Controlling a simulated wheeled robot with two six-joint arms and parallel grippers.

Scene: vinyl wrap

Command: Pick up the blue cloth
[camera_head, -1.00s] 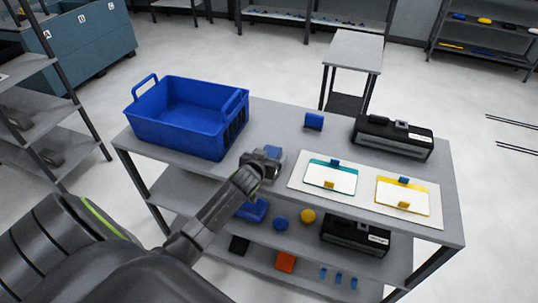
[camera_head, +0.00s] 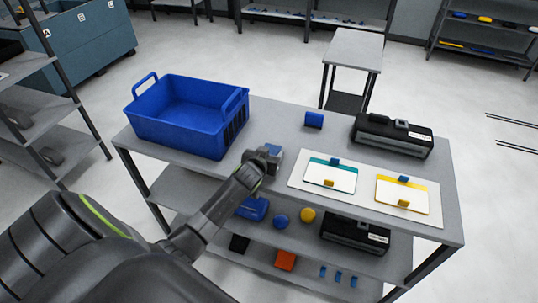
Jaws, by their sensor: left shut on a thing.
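My left arm reaches in from the lower left over the front edge of the table (camera_head: 345,145). My left gripper (camera_head: 268,155) is shut on a small blue piece, the blue cloth (camera_head: 274,150), at the table's front, right of the blue bin. The gripper hides most of the cloth, and I cannot tell whether it touches the tabletop. My right gripper is not in view.
A blue bin (camera_head: 180,135) stands on the table's left. A small blue block (camera_head: 314,120) and a black case (camera_head: 392,138) stand at the back. A white board (camera_head: 368,205) with teal- and yellow-edged cards lies at front right. Several items sit on the lower shelf.

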